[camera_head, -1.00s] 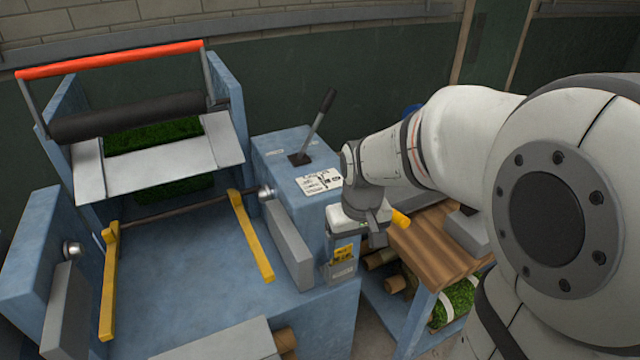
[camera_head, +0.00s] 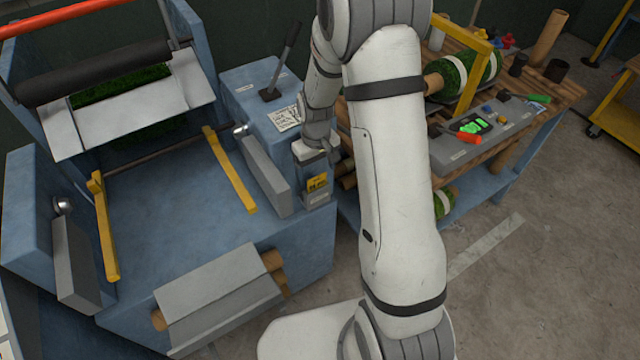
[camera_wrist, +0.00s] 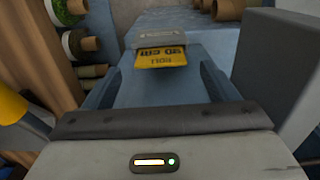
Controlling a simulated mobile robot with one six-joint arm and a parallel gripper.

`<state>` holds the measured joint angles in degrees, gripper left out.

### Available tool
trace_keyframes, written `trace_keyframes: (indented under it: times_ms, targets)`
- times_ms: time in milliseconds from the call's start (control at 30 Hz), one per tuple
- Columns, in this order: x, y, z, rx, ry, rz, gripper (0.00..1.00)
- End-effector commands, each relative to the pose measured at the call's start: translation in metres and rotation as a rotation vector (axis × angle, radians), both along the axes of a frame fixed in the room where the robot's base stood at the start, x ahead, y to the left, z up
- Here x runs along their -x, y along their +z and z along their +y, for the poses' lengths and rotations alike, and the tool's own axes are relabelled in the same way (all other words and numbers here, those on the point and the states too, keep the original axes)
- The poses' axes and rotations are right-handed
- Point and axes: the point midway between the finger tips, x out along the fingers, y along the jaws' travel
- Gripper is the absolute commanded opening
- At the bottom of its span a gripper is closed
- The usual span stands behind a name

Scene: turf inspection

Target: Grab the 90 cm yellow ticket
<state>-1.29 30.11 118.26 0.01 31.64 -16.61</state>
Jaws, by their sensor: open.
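The yellow ticket (camera_head: 317,181) sits in a small grey holder (camera_head: 316,197) on the front of the blue machine's right-hand housing. In the wrist view the ticket (camera_wrist: 162,58) reads "90 CM" upside down, and part of the holder (camera_wrist: 153,36) shows above it. My gripper (camera_head: 313,156) is just above the ticket in the head view. In the wrist view my gripper (camera_wrist: 160,82) is open, one finger to each side and the ticket ahead between them. Nothing is held. Whether a finger touches the ticket cannot be told.
A lever (camera_head: 283,62) rises from the housing. A grey block (camera_head: 265,175) stands left of the holder. To the right is a wooden bench (camera_head: 540,92) with turf rolls (camera_head: 452,75) and a grey control box (camera_head: 485,138). Open floor (camera_head: 530,265) lies at the right front.

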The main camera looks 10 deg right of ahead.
Motion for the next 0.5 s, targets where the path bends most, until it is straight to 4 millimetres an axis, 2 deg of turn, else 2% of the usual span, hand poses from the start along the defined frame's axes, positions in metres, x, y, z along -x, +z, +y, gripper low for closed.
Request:
trace_keyframes:
  times_ms: [200, 500]
  targets:
    - [0.001, -0.024, 0.0, 0.0, 0.0, 0.003, 0.8]
    - [0.0, -0.029, 0.0, 0.0, 0.0, -0.001, 0.8]
